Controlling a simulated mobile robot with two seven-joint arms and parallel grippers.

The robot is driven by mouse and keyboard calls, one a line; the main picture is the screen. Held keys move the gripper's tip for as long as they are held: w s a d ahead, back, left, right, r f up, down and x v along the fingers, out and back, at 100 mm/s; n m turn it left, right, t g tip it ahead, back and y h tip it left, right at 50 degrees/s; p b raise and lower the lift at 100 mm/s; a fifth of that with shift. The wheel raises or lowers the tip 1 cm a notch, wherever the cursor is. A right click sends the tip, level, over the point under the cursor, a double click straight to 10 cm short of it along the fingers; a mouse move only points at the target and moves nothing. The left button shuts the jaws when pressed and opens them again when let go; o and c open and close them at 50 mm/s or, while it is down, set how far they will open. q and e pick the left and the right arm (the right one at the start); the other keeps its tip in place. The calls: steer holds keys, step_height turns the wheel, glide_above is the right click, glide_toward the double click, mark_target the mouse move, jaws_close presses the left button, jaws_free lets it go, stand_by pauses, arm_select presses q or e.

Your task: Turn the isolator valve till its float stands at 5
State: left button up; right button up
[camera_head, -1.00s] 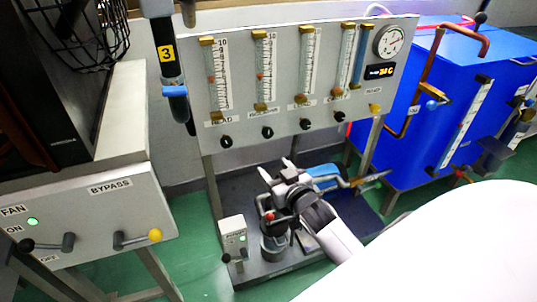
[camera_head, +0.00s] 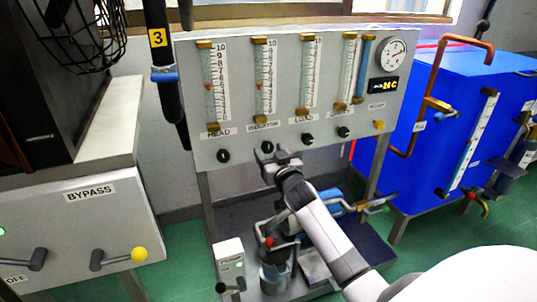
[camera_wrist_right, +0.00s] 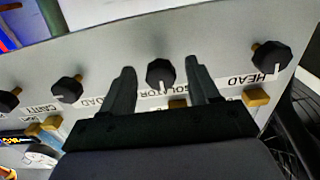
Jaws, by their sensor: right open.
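The isolator valve (camera_head: 267,147) is a black knob under the second gauge tube of the grey panel. The isolator tube (camera_head: 263,78) has a red float a little below mid-scale; its exact reading is too small to tell. My right gripper (camera_head: 279,156) is open just in front of and below the knob. In the right wrist view, the isolator knob (camera_wrist_right: 160,73) lies between the two open fingers (camera_wrist_right: 158,68), with gaps on both sides; no contact shows. Its white pointer mark faces down in that picture. My left gripper is not in view.
The head knob (camera_head: 223,156), load knob (camera_head: 308,140) and cavity knob (camera_head: 344,132) flank it. A dial gauge (camera_head: 392,53) is at the panel's right. Below are a pump (camera_head: 275,277) and a blue cylinder (camera_head: 335,198). A blue tank (camera_head: 430,120) stands right.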

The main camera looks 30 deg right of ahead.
steer(key=shift+x, duration=0.8)
steer(key=shift+s, duration=0.1)
steer(key=c, duration=1)
steer(key=shift+f, duration=0.25)
steer(key=o, duration=1)
steer(key=shift+r, duration=0.1)
steer(key=shift+r, duration=0.1)
